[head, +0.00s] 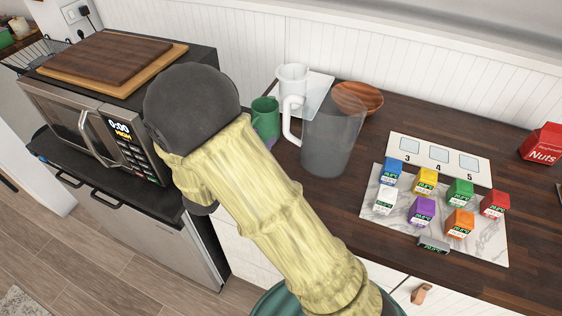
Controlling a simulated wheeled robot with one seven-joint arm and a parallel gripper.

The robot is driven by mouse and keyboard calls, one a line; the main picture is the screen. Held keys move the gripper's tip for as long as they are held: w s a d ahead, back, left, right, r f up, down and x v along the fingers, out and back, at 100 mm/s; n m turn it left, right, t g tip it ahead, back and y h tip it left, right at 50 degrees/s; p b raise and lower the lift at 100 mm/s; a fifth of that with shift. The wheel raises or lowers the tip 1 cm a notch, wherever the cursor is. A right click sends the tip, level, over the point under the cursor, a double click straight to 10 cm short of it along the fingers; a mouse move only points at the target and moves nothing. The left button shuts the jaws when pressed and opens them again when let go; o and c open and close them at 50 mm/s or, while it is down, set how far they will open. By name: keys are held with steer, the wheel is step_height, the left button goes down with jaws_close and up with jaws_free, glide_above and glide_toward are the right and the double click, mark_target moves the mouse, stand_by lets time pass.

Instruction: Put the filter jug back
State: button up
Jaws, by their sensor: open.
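The filter jug (333,138) is a tall, see-through grey jug with a white handle on its left side. It stands upright on the dark wooden counter (400,112), right of my arm in the head view. My arm rises from the bottom edge and bends at a dark round joint in front of the microwave. My gripper does not show; the arm's own links may hide it. Nothing is seen touching the jug.
A green mug (265,117), a white mug (292,77) and a wooden bowl (359,97) stand close around the jug. A marble board (482,240) with several small cartons and a numbered card (440,152) lie right. A microwave (75,117) stands left.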

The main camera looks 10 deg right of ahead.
steer(key=w+d+f+n+g+y, duration=0.1)
steer(key=w+f+n+y, duration=0.15)
steer(key=y, duration=0.65)
steer(key=s+d+n+g+y, duration=0.1)
steer(key=s+d+n+g, duration=0.1)
steer(key=s, duration=0.4)
steer(key=s+d+n+g+y, duration=0.1)
steer(key=s+d+n+g, duration=0.1)
steer(key=s, duration=0.4)
steer(key=s+d+f+n+g+y, duration=0.1)
steer(key=s+d+n+g, duration=0.1)
steer(key=s, duration=0.4)
steer(key=d+g, duration=0.1)
steer(key=g, duration=0.1)
steer(key=shift+d+n+g, duration=0.2)
steer(key=shift+n+g, duration=0.15)
steer(key=shift+g, duration=0.05)
